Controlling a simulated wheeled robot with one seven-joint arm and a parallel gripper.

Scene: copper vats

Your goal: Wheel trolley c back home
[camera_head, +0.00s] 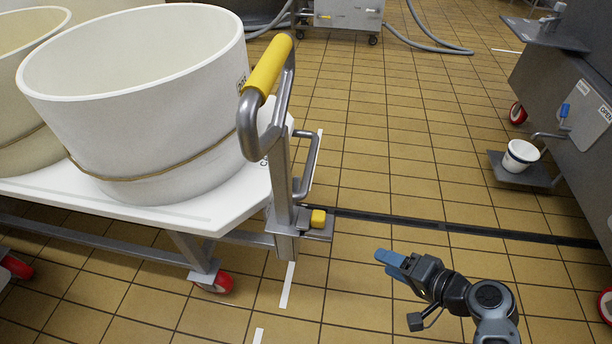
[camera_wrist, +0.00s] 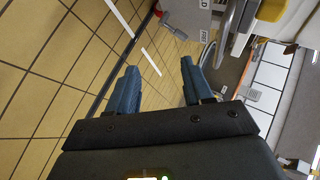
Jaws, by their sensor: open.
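A trolley with a white top (camera_head: 200,215) and a steel frame stands at the left in the head view. A steel post at its right end carries a bent handle with a yellow grip (camera_head: 268,68) and a smaller steel loop. A yellow block (camera_head: 318,218) sits on a bracket low on the post. The letter on the trolley's edge is mostly hidden by the post. My gripper (camera_head: 388,262) is to the right of the post, apart from it, open and empty. In the wrist view its two blue fingers (camera_wrist: 160,90) are spread with floor between them.
Large white tubs (camera_head: 140,100) stand on the trolley, which has red wheels (camera_head: 222,283). White dashes (camera_head: 287,285) and a dark drain slot (camera_head: 440,226) mark the tiled floor. A steel machine with a small white bucket (camera_head: 521,156) is at the right. Hoses (camera_head: 425,40) lie at the back.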

